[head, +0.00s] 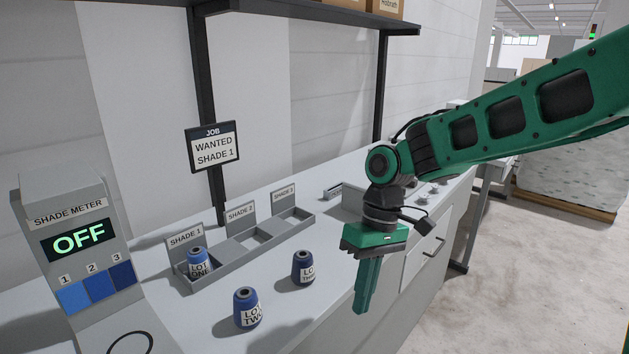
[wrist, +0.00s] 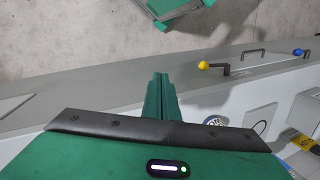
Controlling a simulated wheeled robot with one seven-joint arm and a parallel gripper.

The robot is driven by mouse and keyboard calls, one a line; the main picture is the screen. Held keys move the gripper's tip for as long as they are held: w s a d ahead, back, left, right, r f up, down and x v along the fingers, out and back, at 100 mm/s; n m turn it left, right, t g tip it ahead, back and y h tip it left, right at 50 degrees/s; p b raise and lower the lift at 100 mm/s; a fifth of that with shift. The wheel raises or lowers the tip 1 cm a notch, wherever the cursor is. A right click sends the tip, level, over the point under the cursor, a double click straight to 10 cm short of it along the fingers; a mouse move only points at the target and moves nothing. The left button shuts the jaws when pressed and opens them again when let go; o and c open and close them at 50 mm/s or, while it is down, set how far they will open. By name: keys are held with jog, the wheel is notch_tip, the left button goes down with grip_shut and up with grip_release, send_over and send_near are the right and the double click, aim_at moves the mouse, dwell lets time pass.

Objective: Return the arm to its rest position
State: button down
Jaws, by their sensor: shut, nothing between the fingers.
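My gripper (head: 366,288) is at the end of my green arm, pointing down near the counter's front edge. Its fingers are shut with nothing between them; the shut fingers also show in the wrist view (wrist: 158,95). The fingers are to the right of the spool marked LOT THREE (head: 303,268) and apart from it. The spool marked LOT TWO (head: 247,308) stands on the counter nearer to me. The spool marked LOT ONE (head: 198,265) sits in the Shade 1 compartment of the grey tray (head: 243,253).
A shade meter (head: 75,240) reading OFF stands at left. A sign (head: 212,146) reads WANTED SHADE 1. A dark shelf (head: 330,14) with boxes hangs above on black posts. Open floor (head: 520,280) lies to the right of the counter.

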jog(key=s+d+r+m+t, duration=0.15)
jog(key=d+m, duration=0.25)
jog(key=d, duration=0.7)
jog(key=s+d+f+m+t+h, duration=0.1)
jog(key=s+d+m, duration=0.8)
jog(key=s+d, duration=0.8)
jog(key=d, duration=0.3)
jog(key=shift+d+h, duration=0.3)
jog(key=shift+h, duration=0.1)
jog(key=shift+s, duration=0.1)
